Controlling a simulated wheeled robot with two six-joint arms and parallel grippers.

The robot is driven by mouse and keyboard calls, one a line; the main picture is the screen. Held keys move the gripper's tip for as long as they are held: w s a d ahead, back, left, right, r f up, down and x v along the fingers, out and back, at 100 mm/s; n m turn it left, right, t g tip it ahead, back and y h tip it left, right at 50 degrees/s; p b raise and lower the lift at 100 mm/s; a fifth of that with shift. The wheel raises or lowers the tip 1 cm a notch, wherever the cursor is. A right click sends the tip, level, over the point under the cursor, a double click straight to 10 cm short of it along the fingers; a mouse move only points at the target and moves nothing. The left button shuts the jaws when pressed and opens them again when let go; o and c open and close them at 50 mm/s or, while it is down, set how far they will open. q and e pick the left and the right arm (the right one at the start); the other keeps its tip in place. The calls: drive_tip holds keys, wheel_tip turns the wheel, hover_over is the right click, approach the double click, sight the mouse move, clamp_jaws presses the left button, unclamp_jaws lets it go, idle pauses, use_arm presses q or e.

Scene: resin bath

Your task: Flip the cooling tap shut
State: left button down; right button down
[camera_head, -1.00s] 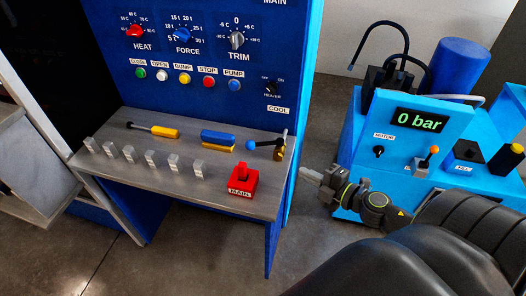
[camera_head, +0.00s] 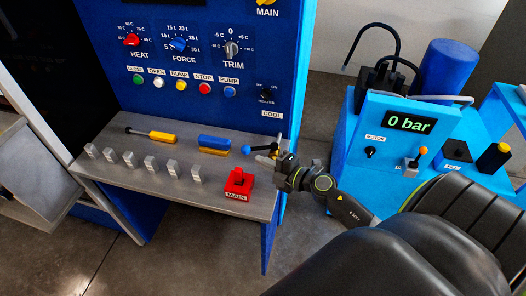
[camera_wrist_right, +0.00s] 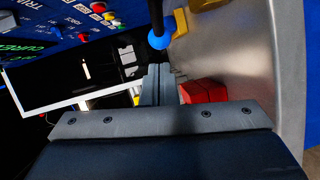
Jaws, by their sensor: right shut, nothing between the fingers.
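The cooling tap, under the COOL label (camera_head: 271,115), stands at the right end of the grey shelf. Its handle (camera_head: 262,147) points left and ends in a blue ball (camera_head: 245,150). Its brass body is partly hidden by my right gripper. In the right wrist view the blue ball (camera_wrist_right: 160,40) hangs on a dark rod just beyond my fingertips. My right gripper (camera_head: 265,160) is shut and empty, close beside the handle on its near side. I cannot tell whether it touches the handle. My left gripper is not in view.
The red MAIN switch (camera_head: 238,182) stands on the shelf (camera_head: 215,198) just left of and nearer than my gripper. A blue-and-yellow block (camera_head: 214,144) and a yellow-handled tool (camera_head: 162,137) lie further left. The blue pump unit (camera_head: 365,110) stands right, across a floor gap.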

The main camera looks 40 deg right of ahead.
sight(252, 150)
drive_tip(key=shift+w+d+f+b, duration=0.2)
drive_tip(key=shift+w+d, duration=0.25)
drive_tip(key=shift+w, duration=0.3)
drive_tip(key=shift+w+d+f+b, duration=0.1)
drive_tip(key=shift+w+d+f, duration=0.15)
drive_tip(key=shift+w+d, duration=0.35)
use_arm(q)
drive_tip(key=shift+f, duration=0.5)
use_arm(e)
drive_tip(key=shift+w+a, duration=0.1)
drive_tip(key=shift+a, duration=0.05)
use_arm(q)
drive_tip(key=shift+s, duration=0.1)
